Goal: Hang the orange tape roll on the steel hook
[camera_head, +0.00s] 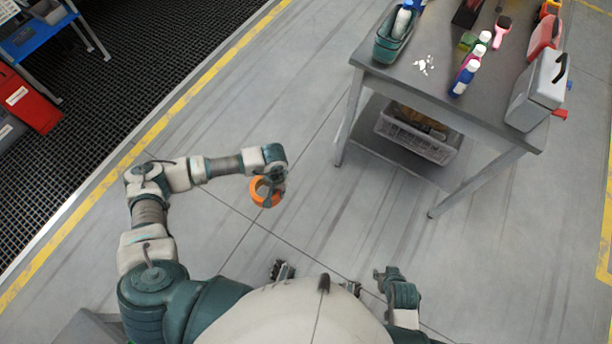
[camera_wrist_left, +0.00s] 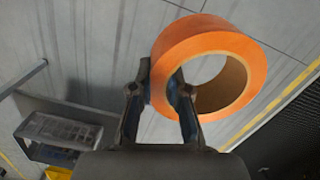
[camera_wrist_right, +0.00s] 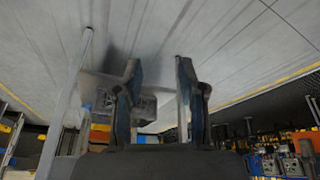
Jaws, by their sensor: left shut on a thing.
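The orange tape roll (camera_head: 262,193) hangs in my left gripper (camera_head: 272,184) above bare floor, left of the table. In the left wrist view the roll (camera_wrist_left: 212,38) shows its open core, and the left fingers (camera_wrist_left: 160,95) are shut on its near wall, one finger reaching into the core. My right gripper (camera_wrist_right: 156,80) is open and empty in the right wrist view, its two fingers well apart. In the head view the right arm shows low near my body. I cannot make out the steel hook in any view.
A grey table (camera_head: 436,76) at the upper right holds bottles, a teal basket (camera_head: 393,45), a brush and a grey case (camera_head: 538,88). A grey crate (camera_head: 418,140) sits on its lower shelf. Red bins (camera_head: 28,103) stand at far left. The floor between is clear.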

